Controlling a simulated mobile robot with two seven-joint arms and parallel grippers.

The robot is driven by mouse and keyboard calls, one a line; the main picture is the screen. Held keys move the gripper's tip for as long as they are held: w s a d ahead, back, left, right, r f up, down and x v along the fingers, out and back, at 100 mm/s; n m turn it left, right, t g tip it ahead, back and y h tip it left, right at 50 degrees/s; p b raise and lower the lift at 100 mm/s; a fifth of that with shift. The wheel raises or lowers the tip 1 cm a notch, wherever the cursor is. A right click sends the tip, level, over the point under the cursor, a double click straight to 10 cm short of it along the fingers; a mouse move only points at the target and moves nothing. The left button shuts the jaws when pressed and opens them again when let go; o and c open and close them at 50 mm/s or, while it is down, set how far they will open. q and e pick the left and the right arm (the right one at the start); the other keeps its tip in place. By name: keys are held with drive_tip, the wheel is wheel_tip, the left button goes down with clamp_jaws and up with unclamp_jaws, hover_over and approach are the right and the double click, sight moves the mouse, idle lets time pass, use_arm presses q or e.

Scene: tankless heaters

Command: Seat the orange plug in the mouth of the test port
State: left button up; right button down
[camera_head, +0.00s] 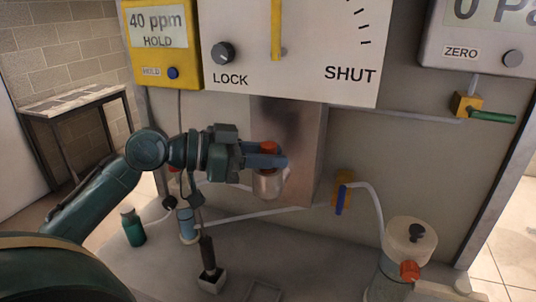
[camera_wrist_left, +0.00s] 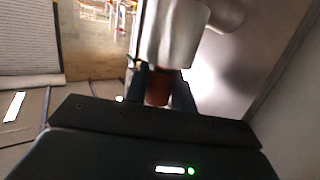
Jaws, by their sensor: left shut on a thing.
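My left gripper (camera_head: 278,161) reaches in from the left in the head view and is shut on the orange plug (camera_head: 268,147), whose top shows above the fingers. A pale, rounded fitting with a side branch, apparently the test port (camera_head: 267,186), is right below the fingers. In the left wrist view the plug (camera_wrist_left: 157,88) sits between the fingers (camera_wrist_left: 160,85), in line with the end of the pale port (camera_wrist_left: 172,38). The fingers hide most of the plug, and I cannot tell whether it is inside the mouth. My right gripper is not in view.
A metal box (camera_head: 300,145) stands close behind the gripper. A blue-handled valve (camera_head: 341,195) and a white hose are to its right. A green bottle (camera_head: 132,227) and a brush (camera_head: 208,262) stand below.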

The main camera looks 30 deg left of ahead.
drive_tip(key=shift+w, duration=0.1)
use_arm(q)
drive_tip(key=o, duration=1)
drive_tip(key=shift+f, duration=0.1)
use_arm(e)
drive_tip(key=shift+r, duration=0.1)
use_arm(q)
drive_tip(key=shift+a, duration=0.1)
drive_tip(key=shift+s+a, duration=0.2)
drive_tip(key=shift+s, duration=0.1)
drive_tip(key=b+v, duration=0.1)
drive_tip(key=v, duration=0.2)
drive_tip(key=b+v, duration=0.1)
drive_tip(key=v, duration=0.3)
drive_tip(key=b+v, duration=0.1)
drive_tip(key=v, duration=0.3)
drive_tip(key=shift+s+r, duration=0.1)
drive_tip(key=shift+r, duration=0.2)
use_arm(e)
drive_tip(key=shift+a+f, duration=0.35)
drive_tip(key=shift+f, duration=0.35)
